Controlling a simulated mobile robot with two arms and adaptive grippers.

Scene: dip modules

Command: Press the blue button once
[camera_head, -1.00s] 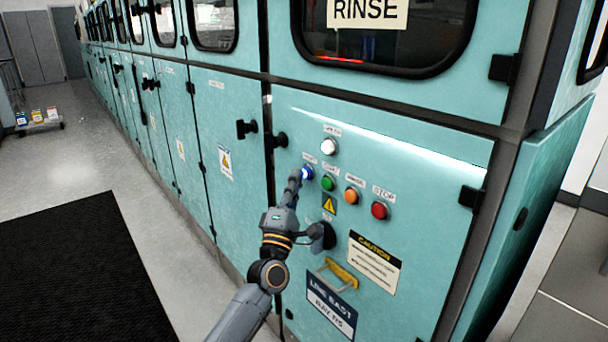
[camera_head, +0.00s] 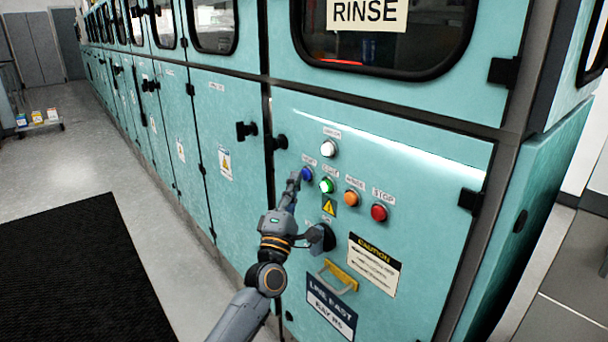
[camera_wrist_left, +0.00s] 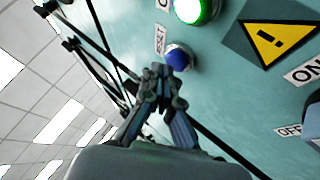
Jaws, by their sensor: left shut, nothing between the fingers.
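The blue button (camera_head: 307,174) is at the left end of a row of buttons on the teal panel and looks dark, unlit. It also shows in the wrist view (camera_wrist_left: 179,56), beside a RESET label. My left gripper (camera_head: 294,177) is shut and empty, its fingertips just left of the blue button in the head view. In the wrist view the fingertips (camera_wrist_left: 164,76) overlap the button's lower left edge. A small gap seems to show in the head view, but I cannot be sure about contact. My right gripper is not in view.
The green button (camera_head: 326,185) glows beside the blue one, followed by an orange button (camera_head: 351,197) and a red one (camera_head: 379,211). A white lamp (camera_head: 328,148) is above. A black rotary switch (camera_head: 324,238) and yellow handle (camera_head: 340,276) are below.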

